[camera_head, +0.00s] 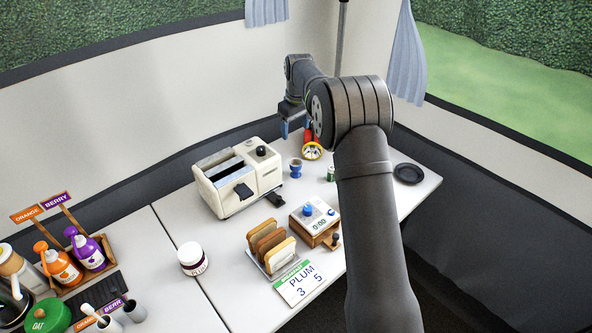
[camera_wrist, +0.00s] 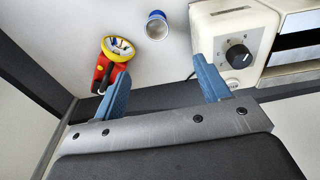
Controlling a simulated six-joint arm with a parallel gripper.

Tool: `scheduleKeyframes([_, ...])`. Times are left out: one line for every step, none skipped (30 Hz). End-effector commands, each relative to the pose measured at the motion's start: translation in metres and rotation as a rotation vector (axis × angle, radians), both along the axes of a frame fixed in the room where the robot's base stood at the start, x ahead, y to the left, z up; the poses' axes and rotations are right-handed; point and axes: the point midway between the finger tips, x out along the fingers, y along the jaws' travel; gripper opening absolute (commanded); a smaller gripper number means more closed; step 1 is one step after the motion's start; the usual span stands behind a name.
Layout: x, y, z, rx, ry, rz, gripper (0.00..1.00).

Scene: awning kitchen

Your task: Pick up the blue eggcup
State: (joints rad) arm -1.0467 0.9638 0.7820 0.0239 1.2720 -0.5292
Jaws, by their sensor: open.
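The small blue eggcup (camera_head: 295,167) stands upright on the white table, just right of the toaster. In the wrist view the blue eggcup (camera_wrist: 157,26) shows from above, with a pale inside. My gripper (camera_head: 295,132) is above the table, behind and above the eggcup in the head view. In the wrist view my gripper (camera_wrist: 160,82) has its two blue fingers wide apart and nothing between them. The eggcup lies beyond the fingertips, roughly in line with the gap.
A cream toaster (camera_head: 238,180) is left of the eggcup and also shows in the wrist view (camera_wrist: 236,45). A red and yellow flashlight (camera_head: 312,150) lies close on the right.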

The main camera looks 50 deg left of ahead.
Motion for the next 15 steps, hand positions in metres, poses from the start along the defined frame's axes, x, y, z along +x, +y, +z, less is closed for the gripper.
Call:
scheduleKeyframes([0.007, 0.001, -0.008, 0.0, 0.016, 0.0, 0.69])
scheduleKeyframes([0.009, 0.002, -0.01, 0.001, 0.024, 0.0, 0.69])
scheduleKeyframes([0.011, 0.002, -0.014, 0.001, 0.032, 0.001, 0.69])
scheduleKeyframes([0.012, 0.003, -0.016, 0.001, 0.037, 0.001, 0.69])
scheduleKeyframes([0.013, 0.003, -0.018, 0.001, 0.04, 0.003, 0.69])
scheduleKeyframes([0.014, 0.004, -0.021, 0.001, 0.043, 0.003, 0.69])
scheduleKeyframes([0.014, 0.004, -0.024, 0.001, 0.044, 0.003, 0.69])
scheduleKeyframes([0.014, 0.004, -0.028, 0.001, 0.044, 0.004, 0.69])
scheduleKeyframes([0.013, 0.005, -0.036, 0.0, 0.045, 0.004, 0.69])
scheduleKeyframes([0.013, 0.005, -0.042, -0.001, 0.046, 0.004, 0.69])
scheduleKeyframes([0.013, 0.006, -0.048, -0.001, 0.045, 0.004, 0.69])
scheduleKeyframes([0.013, 0.007, -0.057, -0.001, 0.045, 0.004, 0.69])
scheduleKeyframes([0.013, 0.008, -0.064, -0.002, 0.046, 0.004, 0.69])
scheduleKeyframes([0.013, 0.008, -0.07, -0.002, 0.045, 0.003, 0.69])
scheduleKeyframes([0.013, 0.009, -0.079, -0.001, 0.045, 0.003, 0.69])
